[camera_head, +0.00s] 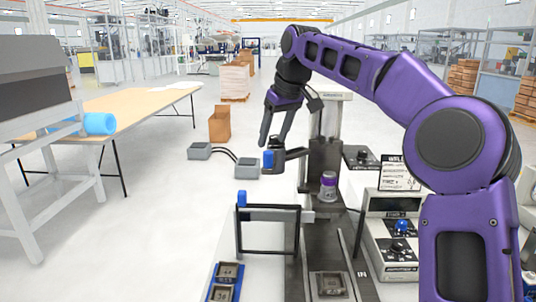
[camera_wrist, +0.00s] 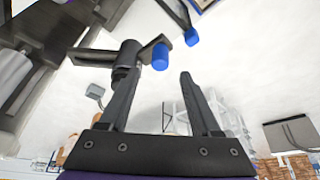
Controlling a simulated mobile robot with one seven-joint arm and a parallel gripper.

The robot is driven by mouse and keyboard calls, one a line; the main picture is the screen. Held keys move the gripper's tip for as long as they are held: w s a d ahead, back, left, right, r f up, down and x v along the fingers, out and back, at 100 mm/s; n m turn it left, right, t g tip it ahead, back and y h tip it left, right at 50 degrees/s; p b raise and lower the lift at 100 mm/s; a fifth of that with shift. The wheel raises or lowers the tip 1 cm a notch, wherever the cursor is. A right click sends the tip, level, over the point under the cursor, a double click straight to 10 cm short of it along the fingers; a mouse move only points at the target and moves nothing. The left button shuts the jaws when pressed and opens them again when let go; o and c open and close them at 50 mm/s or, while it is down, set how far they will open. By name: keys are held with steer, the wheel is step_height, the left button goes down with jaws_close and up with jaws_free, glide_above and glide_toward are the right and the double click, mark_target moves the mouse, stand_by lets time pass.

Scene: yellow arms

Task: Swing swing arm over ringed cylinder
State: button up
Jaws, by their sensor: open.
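The swing arm (camera_head: 291,157) is a short dark arm reaching left from a dark upright column, with a blue knob (camera_head: 268,159) at its free end. In the wrist view the swing arm (camera_wrist: 100,57) shows its blue knob (camera_wrist: 160,57) beyond my fingertips. A white and purple ringed cylinder (camera_head: 328,187) stands upright on the dark fixture, below and right of the swing arm. My gripper (camera_head: 273,142) is open, fingers pointing down by the swing arm's free end. In the wrist view its fingers (camera_wrist: 157,76) are apart; contact cannot be told.
A dark frame handle (camera_head: 267,208) with a blue tip stands in front. Control boxes (camera_head: 398,226) sit to the right, and blue-edged blocks (camera_head: 224,280) at the front. A wooden table (camera_head: 130,100) is at left. Open floor lies left of the fixture.

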mark_target(269, 152)
steer(key=x, duration=0.6)
steer(key=shift+a+f, duration=0.1)
steer(key=shift+f, duration=0.1)
jaws_close()
stand_by(1.2)
